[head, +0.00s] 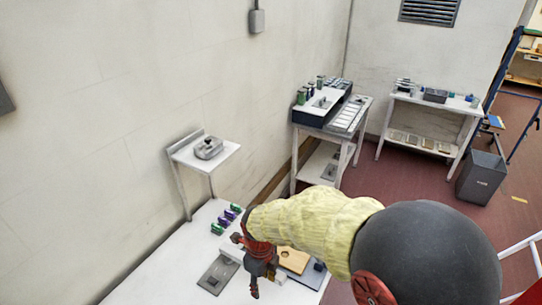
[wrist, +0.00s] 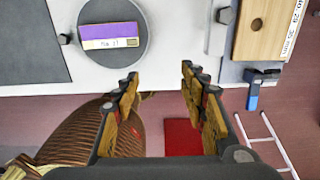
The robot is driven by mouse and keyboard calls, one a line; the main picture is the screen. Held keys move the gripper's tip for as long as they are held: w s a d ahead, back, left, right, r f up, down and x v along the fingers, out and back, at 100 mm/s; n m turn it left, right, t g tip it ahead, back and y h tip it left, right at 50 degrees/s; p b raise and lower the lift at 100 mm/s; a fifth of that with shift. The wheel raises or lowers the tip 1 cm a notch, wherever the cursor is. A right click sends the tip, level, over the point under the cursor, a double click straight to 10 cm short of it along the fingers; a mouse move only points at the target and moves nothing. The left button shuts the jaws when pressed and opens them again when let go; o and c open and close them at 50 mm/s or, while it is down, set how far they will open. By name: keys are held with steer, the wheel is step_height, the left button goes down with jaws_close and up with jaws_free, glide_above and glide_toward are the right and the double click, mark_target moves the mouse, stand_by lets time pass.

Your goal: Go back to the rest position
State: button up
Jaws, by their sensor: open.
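My gripper (wrist: 160,84) is open and empty in the wrist view, with its two wood-coloured fingers apart near the edge of the white table (wrist: 170,50). In the head view my gripper (head: 255,278) hangs over the white table (head: 165,272), below my yellow-sleeved arm. A purple and white labelled block (wrist: 110,36) lies on a round grey disc (wrist: 112,60) beyond the left finger, apart from it. The arm hides part of the table in the head view.
A dark grey plate (head: 217,273), a wooden board (head: 293,258) and several green and purple pieces (head: 226,219) lie on the table. A bench (head: 315,127) and a grey bin (head: 481,177) stand farther back. Red floor is open between.

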steer(key=s+d+r+n+t+b, duration=0.2)
steer(key=s+d+r+n+b, duration=0.1)
steer(key=d+n, duration=0.4)
steer(key=s+d+r+n+t+b, duration=0.1)
steer(key=s+d+r+n+b, duration=0.2)
steer(key=s+d+n+b, duration=0.3)
steer(key=s+d+r+n+t+b, duration=0.2)
steer(key=s+d+n, duration=0.4)
steer(key=n, duration=0.5)
steer(key=shift+d+r+t+b, duration=0.3)
steer(key=shift+d+r+b, duration=0.5)
steer(key=shift+d+b, duration=0.6)
